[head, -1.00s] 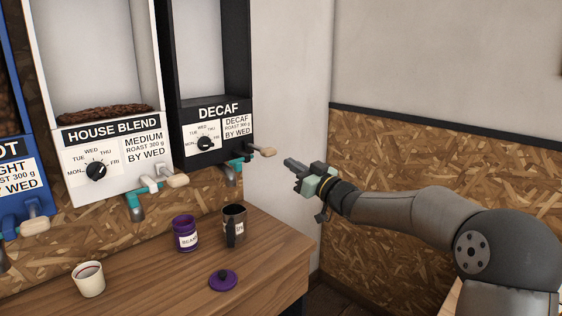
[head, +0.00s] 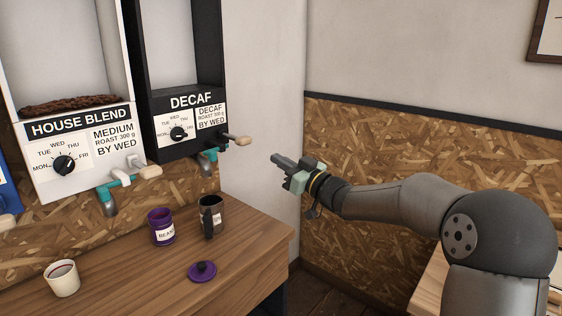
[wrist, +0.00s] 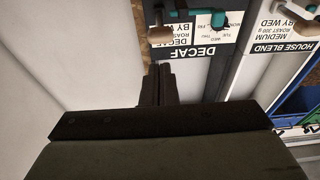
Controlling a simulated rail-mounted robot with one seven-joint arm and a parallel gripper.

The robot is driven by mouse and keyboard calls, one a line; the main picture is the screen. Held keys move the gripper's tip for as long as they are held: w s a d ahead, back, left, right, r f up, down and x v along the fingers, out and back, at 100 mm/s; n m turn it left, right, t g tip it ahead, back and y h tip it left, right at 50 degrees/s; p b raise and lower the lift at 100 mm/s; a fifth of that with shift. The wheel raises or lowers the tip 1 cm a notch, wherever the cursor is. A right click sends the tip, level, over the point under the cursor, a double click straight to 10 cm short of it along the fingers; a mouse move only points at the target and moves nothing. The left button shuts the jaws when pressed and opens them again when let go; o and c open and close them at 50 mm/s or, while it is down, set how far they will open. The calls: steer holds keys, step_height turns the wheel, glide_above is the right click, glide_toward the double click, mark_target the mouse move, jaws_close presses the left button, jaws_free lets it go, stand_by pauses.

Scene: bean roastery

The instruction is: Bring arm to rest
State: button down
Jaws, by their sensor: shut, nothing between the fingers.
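My gripper (head: 279,160) is shut and empty. It is in the air to the right of the decaf dispenser (head: 183,100), apart from its wooden-tipped lever (head: 243,141). In the wrist view my closed fingers (wrist: 158,84) point toward the dispenser fronts, which appear upside down, with the decaf label (wrist: 193,51) just beyond the fingertips. My arm reaches in from the right of the head view, roughly level.
On the wooden counter (head: 130,277) stand a white cup (head: 62,279), an open purple jar (head: 161,228) and a dark mug (head: 212,216); a purple lid (head: 202,271) lies in front. The house blend dispenser (head: 80,150) is left. Space above the counter's right end is clear.

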steer(key=s+d+f+m+g+h+p, duration=0.3)
steer(key=s+d+f+m+h, duration=0.4)
steer(key=s+d+f+h, duration=0.55)
steer(key=s+f+g+h, duration=0.1)
steer(key=s+g, duration=0.2)
steer(key=s, duration=0.7)
steer(key=s+f+m+g+p, duration=0.1)
steer(key=s+f+g, duration=0.1)
steer(key=s, duration=0.7)
steer(key=s+d+f+m+g+h+p, duration=0.1)
steer(key=s+g, duration=0.4)
steer(key=s, duration=0.5)
steer(key=shift+s+f+h, duration=0.3)
steer(key=shift+f+h, duration=0.05)
steer(key=shift+f, duration=0.4)
steer(key=shift+w, duration=0.15)
